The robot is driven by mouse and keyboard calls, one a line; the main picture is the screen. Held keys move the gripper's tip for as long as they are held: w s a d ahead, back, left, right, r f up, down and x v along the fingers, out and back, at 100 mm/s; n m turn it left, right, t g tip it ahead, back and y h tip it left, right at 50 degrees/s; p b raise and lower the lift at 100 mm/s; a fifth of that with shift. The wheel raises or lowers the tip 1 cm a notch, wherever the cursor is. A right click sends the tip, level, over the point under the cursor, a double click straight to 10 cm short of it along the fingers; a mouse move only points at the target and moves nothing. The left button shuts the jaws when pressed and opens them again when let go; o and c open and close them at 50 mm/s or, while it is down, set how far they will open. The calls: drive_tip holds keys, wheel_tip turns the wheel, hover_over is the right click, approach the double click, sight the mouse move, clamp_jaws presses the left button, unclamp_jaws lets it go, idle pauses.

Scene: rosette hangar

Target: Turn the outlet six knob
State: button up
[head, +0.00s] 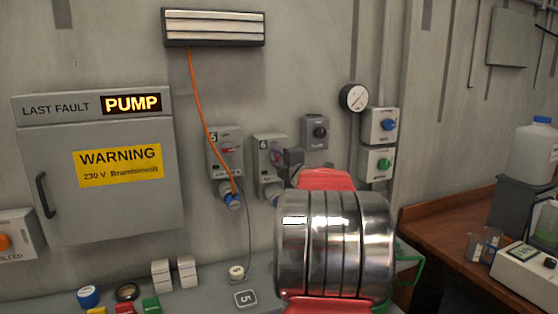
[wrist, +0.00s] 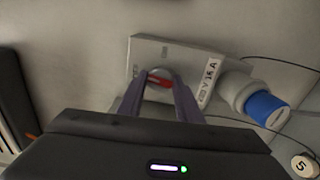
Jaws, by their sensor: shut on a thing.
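The grey outlet six box (head: 265,150), marked 6, hangs on the wall; my arm partly covers its right side. In the wrist view the outlet's plate (wrist: 140,52) fills the middle, with a knob (wrist: 160,83) that shows a red bar. My gripper (wrist: 161,76) is shut on the knob, one finger on each side of it. The red bar lies roughly crosswise between the fingertips. A blue-ended socket (wrist: 265,109) sticks out of the outlet beside a "16 A" label. In the head view my gripper (head: 290,160) is at the outlet's right side, and the knob is hidden.
Outlet five (head: 226,146) is close on the left, with an orange cable (head: 205,118) running into its blue plug. A switch box (head: 315,130), a gauge (head: 354,97) and two knob boxes are on the right. Small items stand on the bench below.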

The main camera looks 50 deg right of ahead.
drive_tip(key=shift+w+a+f+n, duration=0.1)
drive_tip(key=shift+f+n, duration=0.2)
drive_tip(key=shift+n, duration=0.6)
drive_tip(key=o, duration=1)
drive_tip(key=shift+r, duration=0.15)
drive_tip(key=shift+o, duration=0.2)
drive_tip(key=v, duration=1.3)
drive_tip(key=shift+s, duration=0.4)
drive_tip(key=shift+a, duration=0.15)
